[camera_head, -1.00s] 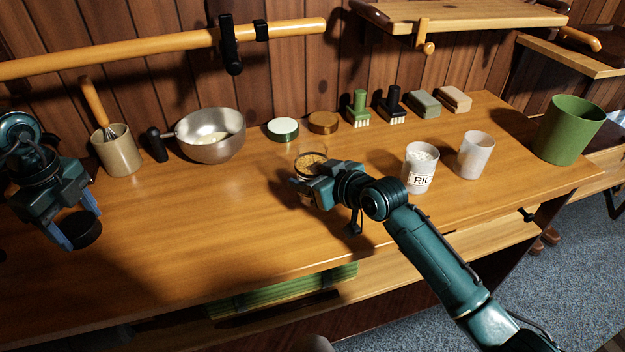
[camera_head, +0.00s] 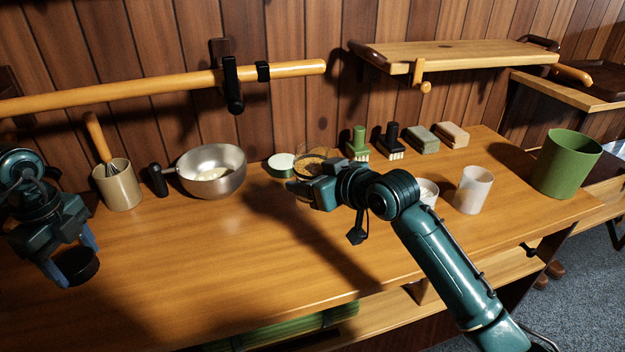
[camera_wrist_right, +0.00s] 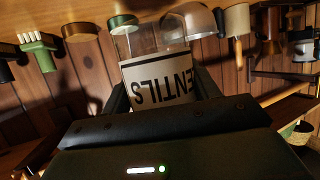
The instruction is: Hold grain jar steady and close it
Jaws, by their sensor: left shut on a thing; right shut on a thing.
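The grain jar (camera_head: 311,163) is clear with brown grain inside and no lid on top. In the right wrist view the jar (camera_wrist_right: 160,82) has a pale label whose visible letters read "ENTILS", upside down. My right gripper (camera_head: 307,190) is shut on the jar from the front, with one finger on each side. I cannot tell whether the jar touches the table. My left gripper (camera_head: 75,258) is shut on a dark round lid (camera_head: 78,270) at the far left, well apart from the jar.
A metal bowl (camera_head: 212,160) and whisk cup (camera_head: 118,190) stand left. My right arm partly hides the rice jar (camera_head: 429,187); a white cup (camera_head: 474,190) stands beside it. The front middle table is clear.

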